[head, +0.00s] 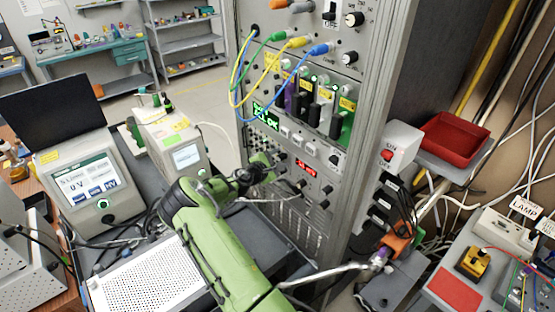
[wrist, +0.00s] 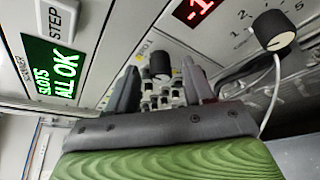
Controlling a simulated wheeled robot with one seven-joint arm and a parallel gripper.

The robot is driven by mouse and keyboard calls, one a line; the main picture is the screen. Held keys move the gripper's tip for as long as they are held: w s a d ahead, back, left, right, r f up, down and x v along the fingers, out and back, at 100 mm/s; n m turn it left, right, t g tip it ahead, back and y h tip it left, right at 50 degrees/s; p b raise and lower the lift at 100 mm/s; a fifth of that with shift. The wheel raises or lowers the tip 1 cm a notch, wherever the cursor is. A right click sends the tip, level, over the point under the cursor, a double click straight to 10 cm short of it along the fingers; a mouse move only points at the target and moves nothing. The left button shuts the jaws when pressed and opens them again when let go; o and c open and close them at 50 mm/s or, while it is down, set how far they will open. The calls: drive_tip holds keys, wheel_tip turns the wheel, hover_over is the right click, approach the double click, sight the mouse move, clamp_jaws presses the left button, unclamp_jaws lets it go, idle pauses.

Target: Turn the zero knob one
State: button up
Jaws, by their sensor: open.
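A small black knob (wrist: 160,62) on the rack panel shows between my fingertips in the wrist view. A small label beside it is only partly legible, so I cannot be sure that it reads zero one. My gripper (wrist: 160,75) is open, with one dark finger on each side of the knob. I cannot tell whether either finger touches it. In the head view my gripper (head: 262,166) is at the rack's lower left front, and my green arm hides the knob there.
A larger black knob with a white face (wrist: 272,30) stands out at the right, with a thin pale cable by it. A red numeric display (wrist: 194,9) and a green screen reading "SLOTS ALL OK" (wrist: 58,68) flank the spot. Patch cables (head: 268,75) hang above on the rack.

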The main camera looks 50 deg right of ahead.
clamp_jaws()
drive_tip(key=shift+f, duration=0.1)
drive_tip(key=shift+b, duration=0.35)
drive_tip(key=m+h+b, duration=0.1)
drive_tip(key=m+b, duration=0.2)
drive_tip(key=b, duration=0.4)
drive_tip(key=f+m+t+h+b, duration=0.1)
drive_tip(key=m+b, duration=0.2)
drive_tip(key=b, duration=0.5)
drive_tip(key=m+t+h+b, duration=0.1)
drive_tip(key=m+b, duration=0.3)
drive_tip(key=b, duration=0.4)
drive_tip(key=shift+s+f+h, duration=0.15)
drive_tip(key=shift+f+h, duration=0.05)
drive_tip(key=shift+h, duration=0.3)
drive_tip(key=shift+r, duration=0.1)
unclamp_jaws()
drive_tip(key=shift+r, duration=0.1)
